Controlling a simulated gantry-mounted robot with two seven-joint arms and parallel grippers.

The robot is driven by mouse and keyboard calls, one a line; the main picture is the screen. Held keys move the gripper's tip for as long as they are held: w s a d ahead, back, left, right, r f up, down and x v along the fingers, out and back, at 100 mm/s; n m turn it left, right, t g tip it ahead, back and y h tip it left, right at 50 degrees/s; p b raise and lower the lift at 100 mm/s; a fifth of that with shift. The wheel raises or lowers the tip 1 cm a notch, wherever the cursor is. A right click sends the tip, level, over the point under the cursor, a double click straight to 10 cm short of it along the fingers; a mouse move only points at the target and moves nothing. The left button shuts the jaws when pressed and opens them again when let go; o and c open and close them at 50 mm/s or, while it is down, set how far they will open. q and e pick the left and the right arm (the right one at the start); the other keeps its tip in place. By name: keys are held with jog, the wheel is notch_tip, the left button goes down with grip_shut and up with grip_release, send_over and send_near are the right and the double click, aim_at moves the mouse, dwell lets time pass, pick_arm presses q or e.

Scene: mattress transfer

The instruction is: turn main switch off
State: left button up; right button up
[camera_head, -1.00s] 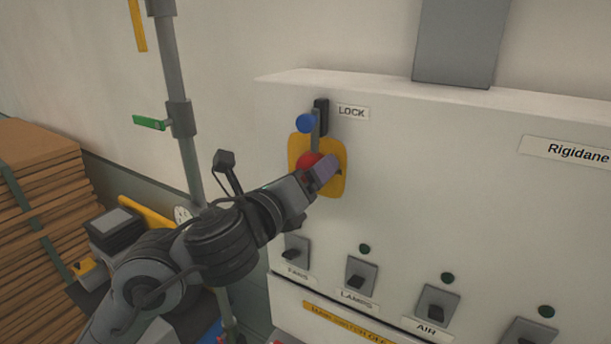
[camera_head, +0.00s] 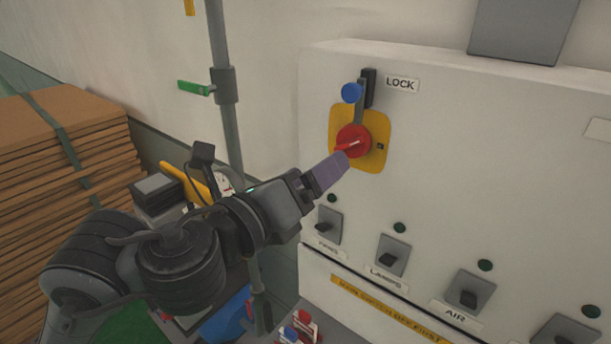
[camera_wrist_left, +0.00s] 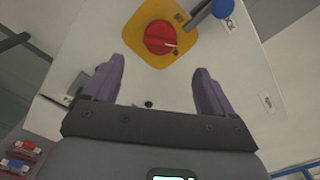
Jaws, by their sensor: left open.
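The main switch is a red round knob (camera_head: 352,141) on a yellow plate (camera_head: 376,138) on the white panel. The knob has a light pointer mark. A lock lever with a blue ball end (camera_head: 352,93) stands just above the knob beside the LOCK label. My left gripper (camera_head: 338,168) is just below and in front of the knob. In the left wrist view its two purple fingers (camera_wrist_left: 157,82) are open and empty, with the red knob (camera_wrist_left: 160,39) ahead of them and the blue ball (camera_wrist_left: 223,8) above right. My right gripper is not in view.
Below are several toggle switches, labelled FANS (camera_head: 328,225), LAMPS (camera_head: 392,256) and AIR (camera_head: 468,292), with green indicators. A vertical grey pipe (camera_head: 222,120) with a green lever stands left of the panel. Stacked brown boards (camera_head: 60,170) are at left.

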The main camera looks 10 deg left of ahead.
pick_arm(q)
jog(key=shift+s+a, duration=0.15)
jog(key=shift+s, duration=0.2)
jog(key=shift+c, duration=0.3)
jog(key=shift+c, duration=1.1)
jog(key=w+a+r+n+t+y, duration=0.2)
jog(key=a+r+n+t+y, duration=0.15)
jog(key=n, duration=0.35)
jog(key=n+g+b, duration=0.2)
jog(key=n+b, duration=0.4)
jog(key=n, duration=0.5)
send_near(349, 148)
jog(key=shift+y, duration=0.45)
jog(key=x, duration=0.4)
jog(key=p+x, duration=0.1)
jog(key=x, duration=0.4)
jog(key=shift+w+d+r, duration=0.2)
jog(key=shift+d, duration=0.1)
